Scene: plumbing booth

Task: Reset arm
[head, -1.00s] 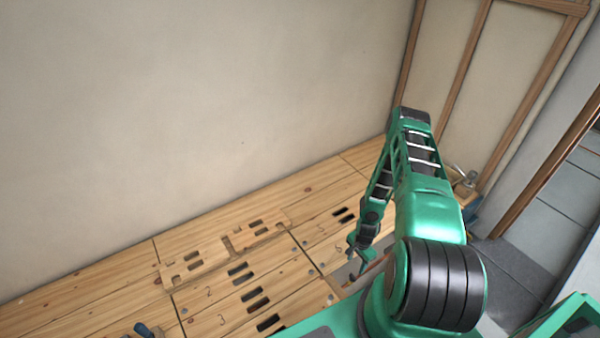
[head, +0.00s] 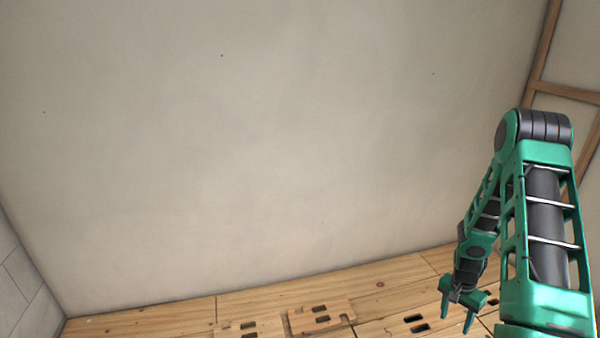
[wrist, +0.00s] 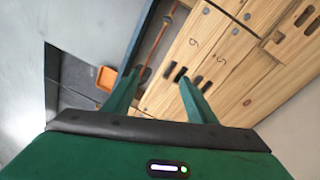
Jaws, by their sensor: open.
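My green arm stands at the right of the head view, bent at a high elbow with its forearm hanging down. My gripper (head: 456,313) is at the low end of that forearm, above the right part of the wooden bench (head: 390,300). In the wrist view my gripper (wrist: 157,88) shows two green fingers spread apart with nothing between them. Beyond the fingertips lie the bench boards (wrist: 232,75), marked with numbers and cut with dark slots.
A slotted wooden piece (head: 318,318) lies on the bench. The pale wall (head: 250,150) rises behind it, with wooden framing (head: 545,50) at the right. An orange bin (wrist: 106,77) shows at the left of the wrist view. The air before the wall is clear.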

